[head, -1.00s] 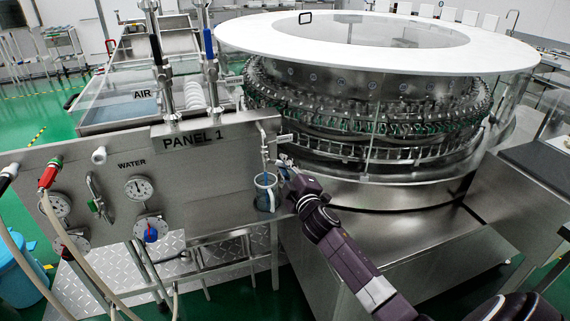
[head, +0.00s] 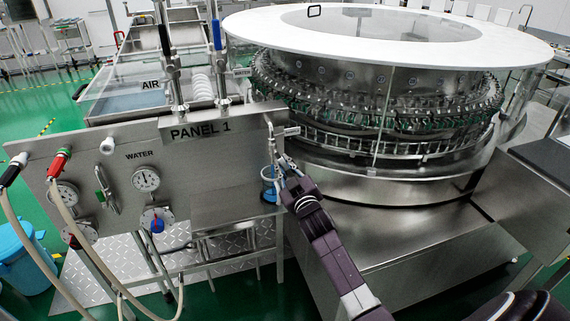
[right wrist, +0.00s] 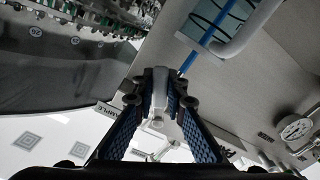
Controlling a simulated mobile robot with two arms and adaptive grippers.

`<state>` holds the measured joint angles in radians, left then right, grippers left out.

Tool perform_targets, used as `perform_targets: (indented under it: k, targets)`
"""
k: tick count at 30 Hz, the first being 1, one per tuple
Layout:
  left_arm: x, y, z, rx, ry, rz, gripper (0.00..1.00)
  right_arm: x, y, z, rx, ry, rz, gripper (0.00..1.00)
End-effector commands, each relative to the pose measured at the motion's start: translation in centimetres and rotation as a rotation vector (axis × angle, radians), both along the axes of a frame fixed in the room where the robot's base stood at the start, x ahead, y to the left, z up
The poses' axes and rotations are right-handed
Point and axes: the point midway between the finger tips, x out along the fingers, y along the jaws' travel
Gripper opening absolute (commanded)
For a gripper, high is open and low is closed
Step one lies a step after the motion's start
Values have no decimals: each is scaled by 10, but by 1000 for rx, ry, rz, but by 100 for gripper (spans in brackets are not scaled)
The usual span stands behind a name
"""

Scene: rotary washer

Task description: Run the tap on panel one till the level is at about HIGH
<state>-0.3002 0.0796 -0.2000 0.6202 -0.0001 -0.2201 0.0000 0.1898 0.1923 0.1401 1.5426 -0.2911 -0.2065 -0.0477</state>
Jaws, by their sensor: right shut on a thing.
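Panel one (head: 200,132) carries a slim metal tap (head: 271,140) at its right end. A clear mug (head: 267,183) with blue liquid in it stands under the tap; its level against any HIGH mark is too small to read. In the right wrist view the mug (right wrist: 212,20) shows at the top with dark lines on its wall, and a thin blue stream (right wrist: 187,64) runs to it. My right gripper (head: 281,166) is at the tap, right beside the mug. In the wrist view its fingers (right wrist: 160,92) are shut on the grey tap handle (right wrist: 159,88). My left gripper is not in view.
A WATER gauge (head: 146,180), a blue valve knob (head: 157,226) and hoses (head: 62,205) are on the panel's left. The large rotary washer (head: 375,110) stands close behind and right of my right arm. A blue bin (head: 22,258) is at the far left.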

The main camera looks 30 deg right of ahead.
Motion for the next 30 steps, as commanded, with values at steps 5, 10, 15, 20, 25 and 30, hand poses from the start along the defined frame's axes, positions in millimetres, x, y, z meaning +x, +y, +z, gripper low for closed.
perform_targets:
  k: [5,10,15,20,25,30]
  targets:
    - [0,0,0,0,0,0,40,0,0,-2,7,2,-1,0]
    - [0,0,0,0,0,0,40,0,0,-2,6,2,-1,0]
    - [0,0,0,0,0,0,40,0,0,-2,6,2,-1,24]
    - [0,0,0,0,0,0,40,0,0,-1,5,1,0,30]
    - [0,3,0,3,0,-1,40,0,0,-1,5,0,0,30]
    - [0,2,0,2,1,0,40,-10,3,-2,5,1,0,30]
